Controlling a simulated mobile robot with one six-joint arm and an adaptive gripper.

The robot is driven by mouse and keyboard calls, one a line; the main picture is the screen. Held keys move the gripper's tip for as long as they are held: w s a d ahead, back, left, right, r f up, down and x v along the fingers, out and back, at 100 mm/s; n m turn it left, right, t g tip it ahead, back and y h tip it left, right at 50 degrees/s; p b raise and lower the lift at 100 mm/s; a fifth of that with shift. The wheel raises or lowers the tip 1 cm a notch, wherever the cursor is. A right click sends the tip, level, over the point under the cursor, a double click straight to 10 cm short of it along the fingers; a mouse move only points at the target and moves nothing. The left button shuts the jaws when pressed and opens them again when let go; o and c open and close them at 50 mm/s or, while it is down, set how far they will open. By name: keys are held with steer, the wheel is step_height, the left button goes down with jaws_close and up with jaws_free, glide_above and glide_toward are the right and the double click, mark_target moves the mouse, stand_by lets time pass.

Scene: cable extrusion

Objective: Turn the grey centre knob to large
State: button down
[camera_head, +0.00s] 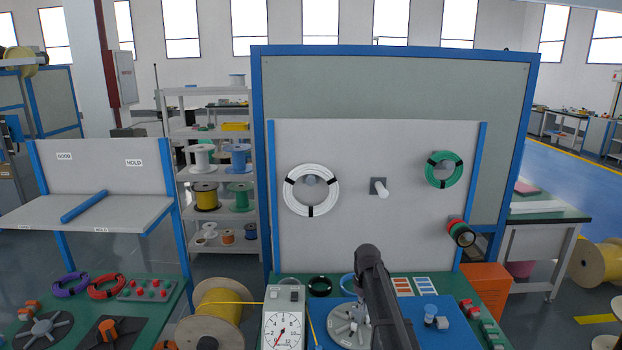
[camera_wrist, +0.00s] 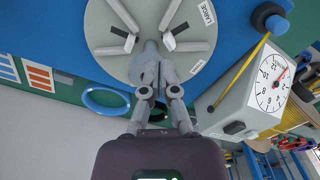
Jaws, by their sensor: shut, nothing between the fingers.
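The round grey dial plate (camera_wrist: 110,18) fills the top of the wrist view, with white labels on its rim. The label at its right edge reads LARGE (camera_wrist: 208,13); a second label (camera_wrist: 197,67) below it is too small to read. Two arms with white blocks lie either side of the grey centre knob (camera_wrist: 150,46). My gripper (camera_wrist: 157,70) is shut and empty, its fingertips right at the knob and partly covering it. I cannot tell whether they touch it. In the head view the plate (camera_head: 340,325) lies on the blue board, partly hidden by my arm.
A white gauge box (camera_head: 284,320) stands left of the plate; it also shows at the right in the wrist view (camera_wrist: 255,95). A blue ring (camera_wrist: 106,101) lies nearby. A blue knob (camera_head: 430,312) stands to the right. A panel with coils rises behind.

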steer(key=shift+f+b, duration=1.25)
steer(key=shift+f, duration=0.3)
steer(key=shift+w, duration=0.3)
steer(key=shift+w+d, duration=0.25)
steer(key=shift+d, duration=0.45)
steer(key=shift+w+d, duration=0.45)
steer(key=shift+d, duration=0.05)
stand_by(0.9)
steer(key=shift+s+d, duration=0.25)
steer(key=shift+d, duration=0.05)
stand_by(0.4)
step_height(320, 180, up, 6)
steer(key=p, duration=0.6)
